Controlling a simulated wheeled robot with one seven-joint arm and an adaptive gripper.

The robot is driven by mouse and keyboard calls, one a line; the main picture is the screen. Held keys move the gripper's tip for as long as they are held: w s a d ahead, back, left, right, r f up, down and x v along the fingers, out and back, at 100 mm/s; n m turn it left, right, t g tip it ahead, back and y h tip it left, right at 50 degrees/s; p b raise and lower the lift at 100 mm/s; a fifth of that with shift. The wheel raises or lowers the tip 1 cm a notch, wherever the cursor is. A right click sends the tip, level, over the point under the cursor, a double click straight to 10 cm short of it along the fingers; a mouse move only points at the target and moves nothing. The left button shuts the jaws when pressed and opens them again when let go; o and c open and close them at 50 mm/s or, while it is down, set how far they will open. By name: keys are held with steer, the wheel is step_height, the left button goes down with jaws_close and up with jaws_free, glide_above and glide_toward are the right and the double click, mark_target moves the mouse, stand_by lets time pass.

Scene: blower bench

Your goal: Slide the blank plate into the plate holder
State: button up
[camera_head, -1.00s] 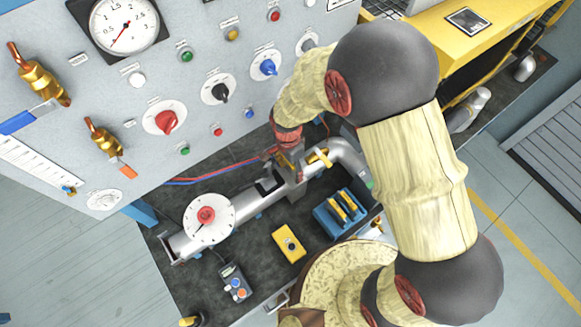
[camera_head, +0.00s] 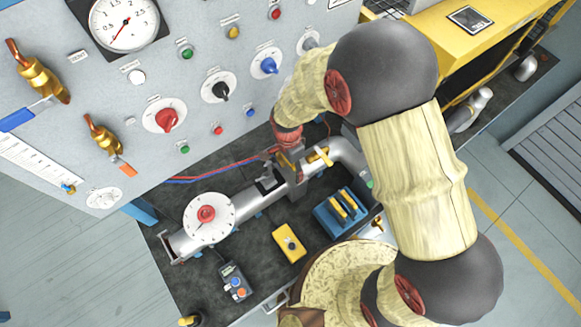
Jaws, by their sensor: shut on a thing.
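My gripper (camera_head: 283,155) points down over the pipe at the back of the bench, below the control panel. It is shut on a small yellowish piece, which I take to be the blank plate (camera_head: 291,158); fingers and shadow hide much of it. An upright grey frame across the pipe, which looks like the plate holder (camera_head: 297,181), is directly below the gripper. The plate's lower edge is at or just above the frame; I cannot tell if it is inside the slot.
A yellow lever (camera_head: 321,157) stands close right of the gripper. A blue rack (camera_head: 335,222) with yellow plates, a yellow block (camera_head: 289,243) and a small button box (camera_head: 235,283) are on the dark bench. A white disc with a red knob (camera_head: 207,216) is on the pipe's left.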

steer(key=shift+r, duration=0.3)
steer(key=o, duration=1.8)
steer(key=r, duration=1.2)
steer(key=shift+w+a, duration=0.25)
steer(key=shift+w, duration=0.05)
